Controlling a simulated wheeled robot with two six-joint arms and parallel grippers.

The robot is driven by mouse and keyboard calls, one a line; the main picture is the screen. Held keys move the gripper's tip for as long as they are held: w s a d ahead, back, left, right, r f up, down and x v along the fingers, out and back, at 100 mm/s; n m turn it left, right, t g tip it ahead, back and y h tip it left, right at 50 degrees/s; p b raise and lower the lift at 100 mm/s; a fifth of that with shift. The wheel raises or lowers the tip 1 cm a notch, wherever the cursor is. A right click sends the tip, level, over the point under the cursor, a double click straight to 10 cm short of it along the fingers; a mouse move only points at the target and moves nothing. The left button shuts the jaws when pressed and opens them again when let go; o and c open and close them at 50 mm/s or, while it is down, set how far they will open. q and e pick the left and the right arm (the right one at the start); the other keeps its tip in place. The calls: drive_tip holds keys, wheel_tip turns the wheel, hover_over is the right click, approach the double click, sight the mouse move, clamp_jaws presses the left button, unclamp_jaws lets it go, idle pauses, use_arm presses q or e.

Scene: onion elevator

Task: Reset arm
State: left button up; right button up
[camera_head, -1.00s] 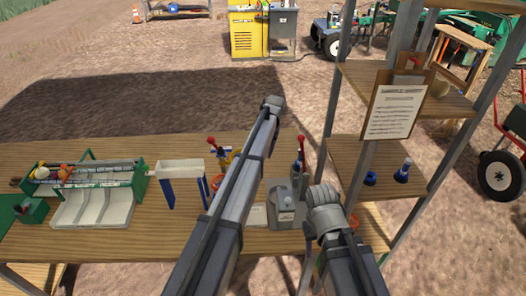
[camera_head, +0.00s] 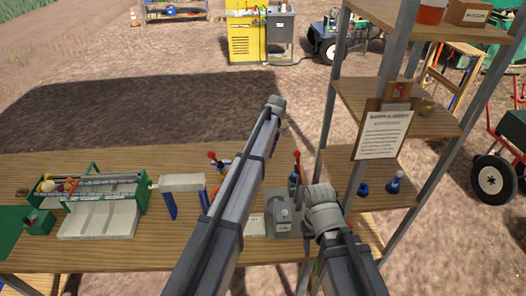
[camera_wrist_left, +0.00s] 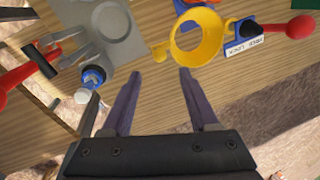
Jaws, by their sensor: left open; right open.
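My two grey arms reach up from the bottom of the head view, over the wooden table (camera_head: 100,258). The left arm's long link covers part of the table's middle, and its gripper is hidden there. In the left wrist view my left gripper (camera_wrist_left: 159,75) is open and empty, its two dark fingers apart above the wooden top. My right arm bends at a rounded joint at lower centre right. Its jaws are hard to make out; no held object shows.
A green-framed machine with a pale tray (camera_head: 98,222) stands at the table's left. A white-topped stand (camera_head: 182,182) and a grey device (camera_head: 283,222) are near the arms. A shelf rack (camera_head: 405,113) with a clipboard (camera_head: 383,133) stands close on the right.

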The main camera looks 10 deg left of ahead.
use_arm(q)
drive_tip(key=s+d+f+m+b, duration=0.1)
drive_tip(key=s+d+f+b, duration=0.2)
drive_tip(key=s, duration=0.9)
drive_tip(key=s+d+f+m+b, duration=0.1)
drive_tip(key=s+d+f+b, duration=0.2)
drive_tip(key=s, duration=1)
drive_tip(key=s+d+f+m+h+b, duration=0.1)
drive_tip(key=s+d+f+m+b, duration=0.1)
drive_tip(key=s, duration=1.1)
drive_tip(key=d+f+b, duration=0.1)
drive_tip(key=d, duration=0.1)
drive_tip(key=shift+s+d, duration=0.2)
drive_tip(key=shift+d, duration=0.1)
